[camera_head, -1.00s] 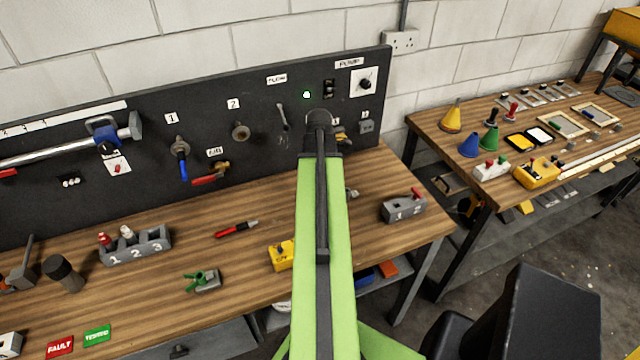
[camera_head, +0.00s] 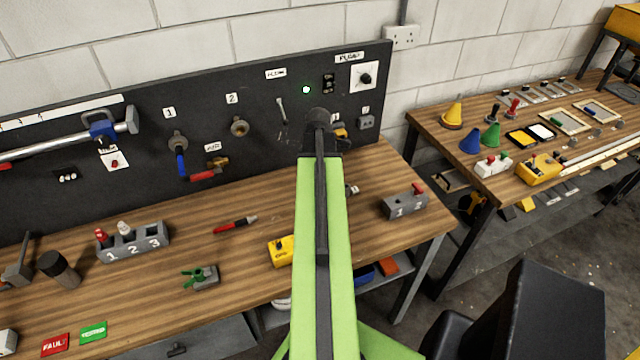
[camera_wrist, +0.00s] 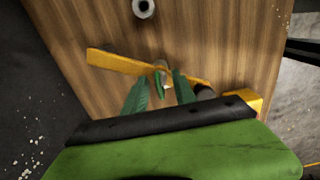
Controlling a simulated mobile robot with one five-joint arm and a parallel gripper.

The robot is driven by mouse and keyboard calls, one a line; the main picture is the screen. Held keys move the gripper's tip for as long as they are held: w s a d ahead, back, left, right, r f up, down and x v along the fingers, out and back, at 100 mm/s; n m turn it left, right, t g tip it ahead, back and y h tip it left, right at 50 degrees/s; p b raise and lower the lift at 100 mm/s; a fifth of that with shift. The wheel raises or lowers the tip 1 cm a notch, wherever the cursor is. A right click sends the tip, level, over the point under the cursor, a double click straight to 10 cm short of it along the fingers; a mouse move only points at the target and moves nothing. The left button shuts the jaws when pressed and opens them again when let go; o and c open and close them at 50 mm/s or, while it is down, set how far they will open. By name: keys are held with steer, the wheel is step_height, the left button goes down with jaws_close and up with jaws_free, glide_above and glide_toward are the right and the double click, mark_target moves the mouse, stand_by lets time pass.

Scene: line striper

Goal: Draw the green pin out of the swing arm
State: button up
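The swing arm (camera_wrist: 112,60) is a flat yellow bar in the wrist view, lying across the wooden bench top. A small green piece, seemingly the pin (camera_wrist: 158,84), shows at the bar's middle beside a pale metal part. My gripper (camera_wrist: 160,74) has two green fingers pointing at that spot, one on each side of the green piece, with a gap between them. I cannot tell whether either finger touches it. In the head view my light green arm hides my gripper and most of this area.
In the wrist view a round grey ring (camera_wrist: 144,8) lies beyond the bar, and a yellow block (camera_wrist: 245,98) is at right. In the head view the dark panel (camera_head: 60,135) stands behind the bench, and a yellow box (camera_head: 280,253) sits left of my arm.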

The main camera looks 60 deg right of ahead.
jaws_close()
steer(key=shift+r+p, duration=0.7)
steer(key=shift+r+p, duration=3.05)
